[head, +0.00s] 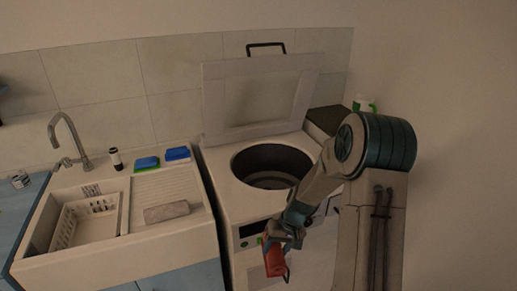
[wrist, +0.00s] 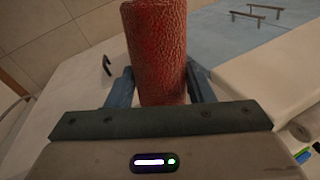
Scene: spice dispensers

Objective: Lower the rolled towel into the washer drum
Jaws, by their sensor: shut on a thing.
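My gripper (head: 284,236) is shut on the rolled towel (head: 274,260), a red, rough-textured roll. It hangs in front of the washer (head: 238,204), outside and below the rim of the top opening. The washer lid (head: 255,95) stands raised behind the opening.
A sink unit (head: 130,255) stands left of the washer, with a white basket (head: 90,222), a grey roll (head: 167,211), blue-topped sponges (head: 177,154) and a small dark bottle (head: 115,159). A white-and-green container (head: 364,104) stands behind my arm. The space above the drum opening is clear.

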